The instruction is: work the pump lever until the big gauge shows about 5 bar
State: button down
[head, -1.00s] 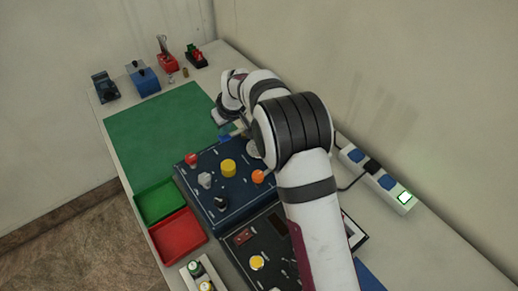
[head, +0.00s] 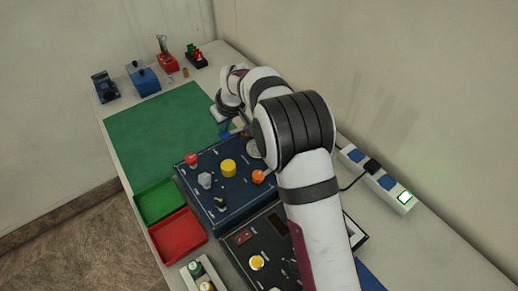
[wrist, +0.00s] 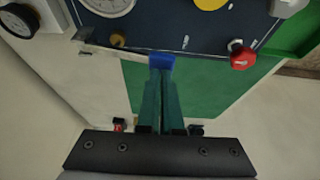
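The pump lever is a pale bar with a blue handle (wrist: 162,63). In the wrist view the bar runs left from the handle along the edge of the dark blue panel. My gripper (wrist: 160,78) has its two teal fingers close together, with the tips at the handle; the handle covers their ends and no grip around it shows. In the head view the blue handle (head: 225,129) shows small beneath my gripper (head: 229,121). A big round gauge (wrist: 108,4) is cut off at the top of the wrist view; its reading is not legible.
The panel (head: 224,187) carries a red knob (head: 191,159), a yellow knob (head: 228,168) and an orange knob (head: 258,176). A second gauge (wrist: 17,21) is at the wrist view's left. Green mat (head: 150,125) is clear.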

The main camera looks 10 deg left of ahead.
jog(key=shift+f, duration=1.45)
jog(key=shift+r, duration=1.9)
jog(key=shift+f, duration=1.95)
jog(key=shift+r, duration=1.95)
jog(key=shift+f, duration=0.1)
